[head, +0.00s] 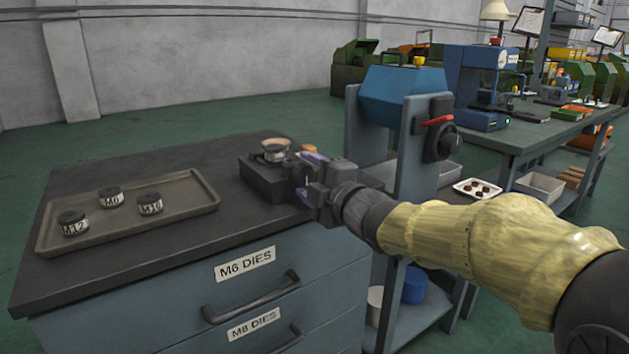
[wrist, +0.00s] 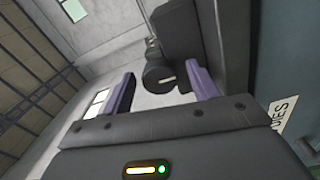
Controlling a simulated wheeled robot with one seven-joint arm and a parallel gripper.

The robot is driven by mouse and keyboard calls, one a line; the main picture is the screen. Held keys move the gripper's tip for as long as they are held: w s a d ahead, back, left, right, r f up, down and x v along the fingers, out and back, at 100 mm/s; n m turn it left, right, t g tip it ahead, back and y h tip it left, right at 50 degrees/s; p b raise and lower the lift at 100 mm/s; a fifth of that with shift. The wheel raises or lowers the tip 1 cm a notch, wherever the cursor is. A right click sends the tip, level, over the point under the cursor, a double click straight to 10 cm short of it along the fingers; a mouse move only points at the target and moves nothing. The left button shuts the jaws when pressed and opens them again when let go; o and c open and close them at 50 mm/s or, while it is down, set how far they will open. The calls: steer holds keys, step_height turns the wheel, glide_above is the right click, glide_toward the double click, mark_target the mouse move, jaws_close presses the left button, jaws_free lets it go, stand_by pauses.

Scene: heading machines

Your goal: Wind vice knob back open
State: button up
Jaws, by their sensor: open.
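The dark vice (head: 262,180) sits on the cabinet top, near its right edge. A round die with a pale label (head: 275,151) sits at the top of the vice. My gripper (head: 305,177) is at the vice's right side and hides the knob in the head view. In the wrist view the vice knob (wrist: 160,74) is a dark round piece with a pale mark on its face. My gripper's purple fingers (wrist: 161,82) are open, one on each side of the knob. Gaps show between the fingers and the knob. Whether the fingertips reach alongside it is unclear.
A tray (head: 190,219) with dies marked M12 (head: 73,223), M10 (head: 150,204) and another die (head: 110,197) lies on the cabinet top (head: 110,258). A blue-grey machine with a red-handled switch (head: 438,121) stands close behind my arm. Green floor lies beyond the cabinet.

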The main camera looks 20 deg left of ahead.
steer(key=p+v, duration=0.3)
steer(key=v, duration=1.4)
steer(key=shift+s, duration=0.2)
steer(key=shift+w+d+f, duration=0.1)
steer(key=shift+d, duration=0.05)
